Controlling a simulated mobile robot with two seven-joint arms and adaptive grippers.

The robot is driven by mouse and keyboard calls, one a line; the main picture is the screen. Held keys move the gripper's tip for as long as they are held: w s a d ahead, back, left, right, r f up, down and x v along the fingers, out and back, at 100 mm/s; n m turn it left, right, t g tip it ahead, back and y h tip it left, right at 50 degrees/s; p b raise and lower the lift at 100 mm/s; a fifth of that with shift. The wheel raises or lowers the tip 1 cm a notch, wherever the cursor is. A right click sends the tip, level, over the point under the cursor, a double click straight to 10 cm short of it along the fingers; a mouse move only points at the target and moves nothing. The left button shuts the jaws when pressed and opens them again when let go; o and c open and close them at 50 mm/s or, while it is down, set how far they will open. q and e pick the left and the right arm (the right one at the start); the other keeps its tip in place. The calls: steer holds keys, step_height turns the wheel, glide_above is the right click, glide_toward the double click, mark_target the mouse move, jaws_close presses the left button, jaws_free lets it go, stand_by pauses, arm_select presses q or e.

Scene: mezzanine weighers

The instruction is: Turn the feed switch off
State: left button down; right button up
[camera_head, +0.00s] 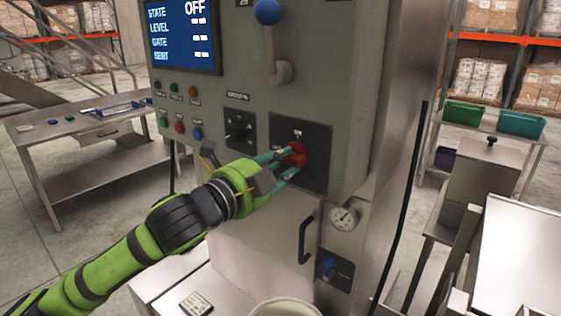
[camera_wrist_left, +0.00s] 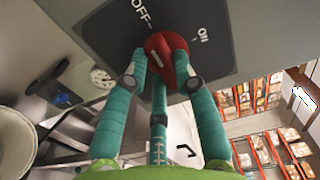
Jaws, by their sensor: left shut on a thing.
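The red feed switch knob (camera_head: 297,152) sits on a dark square plate (camera_head: 317,165) on the grey cabinet's front. My left gripper (camera_head: 286,162) is shut on this knob, its teal fingers on the knob's sides. In the left wrist view the knob (camera_wrist_left: 160,47) lies between the fingers, with OFF at upper left and ON at right on the plate. A pale mark shows on the knob, but its exact heading is partly hidden. The screen (camera_head: 184,35) reads STATE OFF. My right gripper is not in view.
A blue-ball lever (camera_head: 268,12) is above the switch, and a black selector (camera_head: 238,128) and several coloured buttons are to its left. A gauge (camera_head: 343,218) and a vertical handle (camera_head: 305,240) are below. A metal table (camera_head: 85,135) stands at left.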

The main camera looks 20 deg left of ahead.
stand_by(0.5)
arm_select(q)
steer(key=c, duration=1)
jaws_free()
